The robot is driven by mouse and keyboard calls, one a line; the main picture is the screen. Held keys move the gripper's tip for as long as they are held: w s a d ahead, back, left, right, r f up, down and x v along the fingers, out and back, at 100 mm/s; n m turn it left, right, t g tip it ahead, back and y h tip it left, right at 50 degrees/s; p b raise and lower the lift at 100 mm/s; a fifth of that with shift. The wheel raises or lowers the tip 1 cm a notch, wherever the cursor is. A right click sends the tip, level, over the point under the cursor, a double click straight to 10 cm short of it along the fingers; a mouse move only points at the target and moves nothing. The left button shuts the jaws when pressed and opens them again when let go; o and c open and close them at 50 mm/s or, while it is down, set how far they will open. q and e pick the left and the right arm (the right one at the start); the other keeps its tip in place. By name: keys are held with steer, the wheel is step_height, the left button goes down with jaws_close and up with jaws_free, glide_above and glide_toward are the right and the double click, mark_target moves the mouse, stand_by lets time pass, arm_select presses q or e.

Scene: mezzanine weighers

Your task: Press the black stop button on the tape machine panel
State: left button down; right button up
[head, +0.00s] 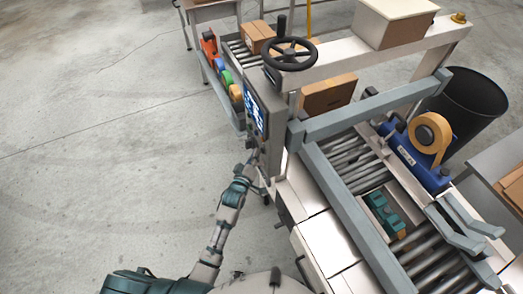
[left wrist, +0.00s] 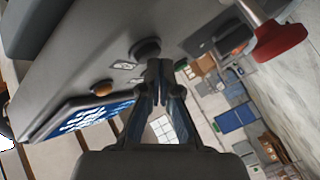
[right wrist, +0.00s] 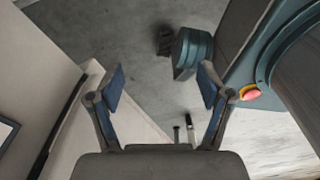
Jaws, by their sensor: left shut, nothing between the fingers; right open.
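The tape machine panel (head: 272,125) stands near the middle of the head view, with its blue-lit screen facing left. In the left wrist view the panel (left wrist: 75,60) shows a round black button (left wrist: 146,48), an amber button (left wrist: 103,88) and a blue screen (left wrist: 92,117). My left gripper (left wrist: 159,72) is shut and empty, its tips right by the black button and overlapping its lower edge in the picture. I cannot tell whether they touch. In the head view the left gripper (head: 251,166) is at the panel's lower part. My right gripper (right wrist: 162,82) is open and empty.
A red-ended lever (left wrist: 280,40) sticks out near the panel. A black handwheel (head: 290,54) stands above it. Open concrete floor (head: 100,130) lies left.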

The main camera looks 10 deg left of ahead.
arm_select(q)
steer(key=shift+s+a, duration=0.25)
steer(key=shift+a, duration=0.2)
steer(key=s+a, duration=0.1)
steer(key=s+a+p, duration=0.1)
steer(key=a, duration=0.1)
steer(key=a+p, duration=0.1)
steer(key=shift+s+a, duration=0.15)
steer(key=shift+s, duration=0.25)
stand_by(0.7)
